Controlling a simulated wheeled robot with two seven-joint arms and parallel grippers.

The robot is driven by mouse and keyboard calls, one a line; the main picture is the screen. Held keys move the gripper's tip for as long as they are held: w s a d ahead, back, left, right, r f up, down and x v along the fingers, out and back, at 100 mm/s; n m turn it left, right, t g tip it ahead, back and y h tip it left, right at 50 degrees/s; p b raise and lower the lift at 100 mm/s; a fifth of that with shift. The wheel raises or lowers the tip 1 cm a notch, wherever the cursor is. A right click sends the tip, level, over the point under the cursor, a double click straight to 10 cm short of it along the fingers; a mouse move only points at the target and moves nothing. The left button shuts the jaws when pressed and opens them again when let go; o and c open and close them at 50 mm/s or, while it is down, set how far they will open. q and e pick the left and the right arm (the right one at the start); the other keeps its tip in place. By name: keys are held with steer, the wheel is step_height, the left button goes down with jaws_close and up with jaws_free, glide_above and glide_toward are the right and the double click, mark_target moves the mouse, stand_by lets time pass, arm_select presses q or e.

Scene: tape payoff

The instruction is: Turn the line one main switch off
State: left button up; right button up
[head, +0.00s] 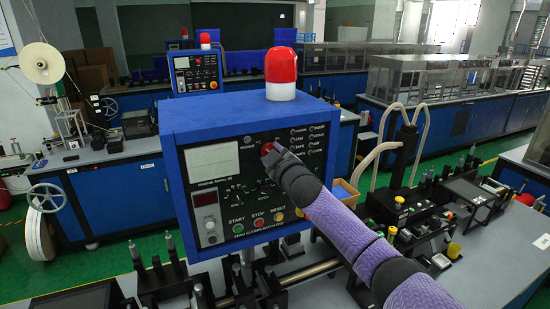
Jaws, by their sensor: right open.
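A blue control box (170,118) with a black front panel stands close in front of me. A red knob (266,148) sits at the top middle of its panel; its label is too small to read, so I cannot tell whether it is the main switch. My right gripper (273,157) reaches in from the lower right, its tip right at the red knob. The gripper is open; whether its fingers touch the knob is hidden. Green start (237,229), red stop (258,220) and yellow reset (278,214) buttons line the panel's bottom. My left gripper is out of view.
A red beacon (281,68) stands on the box. A second, similar box (197,73) stands farther back. A tape reel (41,63) is at left. Black fixtures and hoses (400,150) crowd the bench at right. Metal rods run below the box.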

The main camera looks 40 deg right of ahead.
steer(key=b+v, duration=0.2)
steer(key=v, duration=0.8)
